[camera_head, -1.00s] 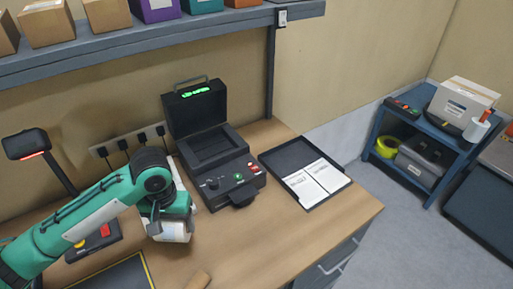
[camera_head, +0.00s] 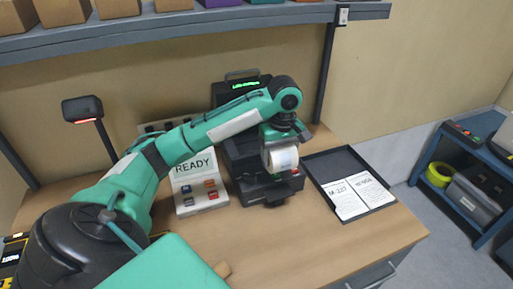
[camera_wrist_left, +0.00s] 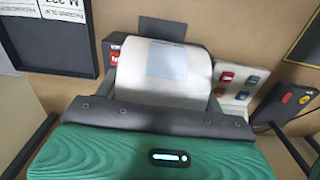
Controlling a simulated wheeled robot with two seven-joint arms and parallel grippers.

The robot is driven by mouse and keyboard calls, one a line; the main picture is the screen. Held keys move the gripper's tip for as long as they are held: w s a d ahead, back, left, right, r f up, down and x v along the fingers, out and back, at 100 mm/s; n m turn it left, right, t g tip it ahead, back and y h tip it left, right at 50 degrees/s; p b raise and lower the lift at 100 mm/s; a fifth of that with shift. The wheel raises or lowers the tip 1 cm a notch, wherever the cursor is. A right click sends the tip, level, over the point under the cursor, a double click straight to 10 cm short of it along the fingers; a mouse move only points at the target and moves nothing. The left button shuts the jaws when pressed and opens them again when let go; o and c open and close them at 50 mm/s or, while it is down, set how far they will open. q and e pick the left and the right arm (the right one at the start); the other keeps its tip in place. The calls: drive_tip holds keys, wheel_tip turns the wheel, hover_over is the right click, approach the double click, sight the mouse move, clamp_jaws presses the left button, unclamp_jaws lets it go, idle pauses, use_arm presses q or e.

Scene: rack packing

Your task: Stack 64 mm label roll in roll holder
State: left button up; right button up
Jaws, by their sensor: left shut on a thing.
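My left gripper (camera_head: 283,163) is shut on a white label roll (camera_head: 284,158). It holds the roll in front of the open black label printer (camera_head: 238,162) and covers part of it. In the left wrist view the roll (camera_wrist_left: 160,85) lies between the two fingers, with a pale blue-grey patch on its side. The printer has a raised lid with green lit text. I cannot make out a separate roll holder; the printer's bay is partly hidden by my arm. My right gripper is not in view.
A white panel marked READY (camera_head: 196,182) with several coloured switches stands left of the printer. A black tray (camera_head: 322,165) with two white sheets lies to the right. A scanner (camera_head: 83,110) stands on a post at the left. The front of the wooden table (camera_head: 290,240) is mostly clear.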

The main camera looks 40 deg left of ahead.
use_arm(q)
drive_tip(key=w+a+p, duration=0.2)
drive_tip(key=w+a, duration=0.2)
drive_tip(key=a, duration=0.5)
drive_tip(key=w+a+p, duration=0.3)
drive_tip(key=w+a, duration=0.2)
drive_tip(key=a, duration=0.3)
drive_tip(key=f, duration=0.2)
drive_tip(key=f+p, duration=0.2)
drive_tip(key=f, duration=0.1)
drive_tip(key=shift+a+f, duration=0.3)
drive_tip(key=shift+a+f+p, duration=0.15)
drive_tip(key=shift+f+p, duration=0.1)
drive_tip(key=shift+p, duration=0.2)
drive_tip(key=shift+w+f, duration=0.1)
drive_tip(key=shift+f, duration=0.3)
drive_tip(key=shift+f, duration=0.15)
drive_tip(key=o, duration=1.2)
drive_tip(key=shift+f, duration=0.1)
